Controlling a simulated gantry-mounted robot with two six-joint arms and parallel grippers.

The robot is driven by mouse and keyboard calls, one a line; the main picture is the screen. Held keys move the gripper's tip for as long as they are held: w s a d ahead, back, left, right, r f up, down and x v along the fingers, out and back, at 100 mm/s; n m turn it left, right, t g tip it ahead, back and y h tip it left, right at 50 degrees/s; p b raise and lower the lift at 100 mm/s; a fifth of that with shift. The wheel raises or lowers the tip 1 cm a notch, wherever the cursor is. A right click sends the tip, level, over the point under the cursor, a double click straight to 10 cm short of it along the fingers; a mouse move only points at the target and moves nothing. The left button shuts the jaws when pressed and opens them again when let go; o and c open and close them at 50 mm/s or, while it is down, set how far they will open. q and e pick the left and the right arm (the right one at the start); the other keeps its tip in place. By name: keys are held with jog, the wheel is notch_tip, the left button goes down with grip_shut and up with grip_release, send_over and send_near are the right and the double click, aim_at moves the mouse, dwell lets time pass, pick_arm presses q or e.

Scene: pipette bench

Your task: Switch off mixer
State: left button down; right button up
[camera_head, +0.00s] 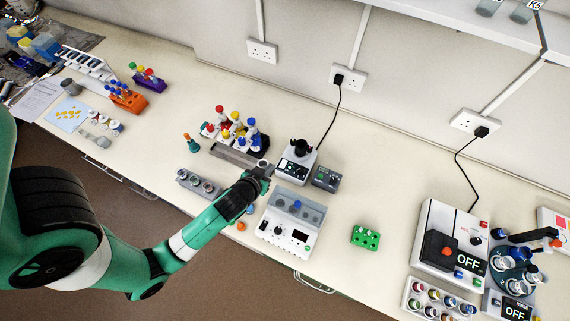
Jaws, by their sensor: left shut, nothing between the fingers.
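The mixer (297,166) looks to be the small white unit with a black cup on top and a dark front panel showing small green marks. It stands in the middle of the bench with a cable to the wall socket. A small dark grey box (326,178) with a greenish display is just right of it. My left gripper (268,168) is shut and empty, close to the left side of the mixer's front. I cannot tell whether it touches the mixer. My right gripper is out of view.
A white device with a grey top (283,236) stands in front of the mixer. A rack of colour-capped bottles (232,131) is behind left, and a green rack (365,237) is to the right. A larger device (448,236) reading OFF stands far right.

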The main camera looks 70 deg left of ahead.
pick_arm(q)
jog(key=shift+w, duration=0.1)
jog(key=b, duration=0.2)
send_over(282, 166)
notch_tip(282, 166, down, 6)
jog(key=shift+f, duration=1.95)
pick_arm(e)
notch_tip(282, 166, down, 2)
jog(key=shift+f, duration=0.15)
pick_arm(q)
jog(key=shift+a, duration=0.1)
